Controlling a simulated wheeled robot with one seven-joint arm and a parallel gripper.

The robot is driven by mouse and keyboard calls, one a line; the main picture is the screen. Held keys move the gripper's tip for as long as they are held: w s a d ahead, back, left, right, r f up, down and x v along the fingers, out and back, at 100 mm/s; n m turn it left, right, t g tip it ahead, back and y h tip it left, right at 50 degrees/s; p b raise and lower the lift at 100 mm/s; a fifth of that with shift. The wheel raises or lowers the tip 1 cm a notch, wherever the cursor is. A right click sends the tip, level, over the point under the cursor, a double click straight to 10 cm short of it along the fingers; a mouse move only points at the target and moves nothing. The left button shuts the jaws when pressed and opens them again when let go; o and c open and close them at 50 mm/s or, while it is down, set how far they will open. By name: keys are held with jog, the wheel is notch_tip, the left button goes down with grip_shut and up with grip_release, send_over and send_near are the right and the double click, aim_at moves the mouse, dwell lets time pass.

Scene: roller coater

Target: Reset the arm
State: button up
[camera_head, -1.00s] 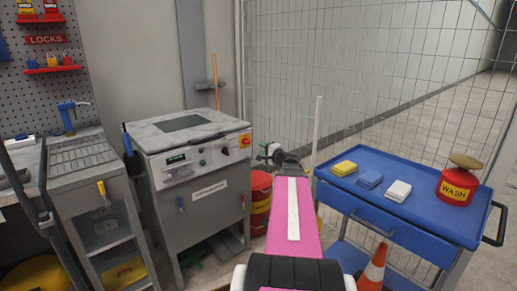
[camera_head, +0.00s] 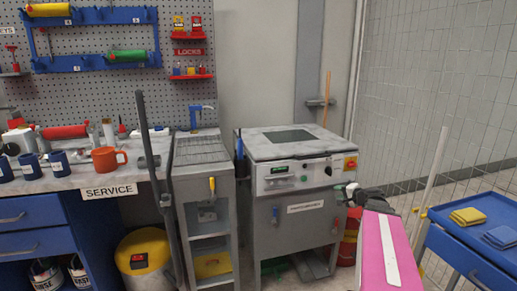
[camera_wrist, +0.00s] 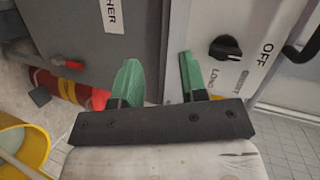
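My arm with its pink cover (camera_head: 388,252) reaches forward at the lower right of the head view. My gripper (camera_head: 347,191) shows small at its far end, in front of the right side of the grey machine (camera_head: 300,205). In the wrist view the two green fingers of my gripper (camera_wrist: 160,82) stand apart with nothing between them. Beyond them are a grey cabinet face with a partly cut-off label (camera_wrist: 113,14) and a pale panel with a black knob (camera_wrist: 226,48). I cannot tell the exact gap to these surfaces.
A blue trolley (camera_head: 450,246) with yellow and blue cloths stands at the right edge. A red-and-yellow container (camera_head: 347,245) is beside the machine. On the left are a service bench (camera_head: 80,182) with mugs, a grey shelf unit (camera_head: 207,185) and a yellow bin (camera_head: 146,262). A mesh fence stands behind the trolley.

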jog(key=s+a+f+n+g, duration=0.3)
jog(key=s+a+f+g, duration=0.15)
jog(key=a, duration=0.25)
jog(key=s+a+f+n+g, duration=0.2)
jog(key=s+a+f+g, duration=0.1)
jog(key=a+f, duration=0.35)
jog(key=s+a+f+n+g+h, duration=0.4)
jog(key=s+h, duration=0.3)
jog(key=s, duration=0.3)
jog(key=shift+a+f+n+g, duration=0.35)
jog(key=shift+a+f+n, duration=0.25)
jog(key=shift+f, duration=0.25)
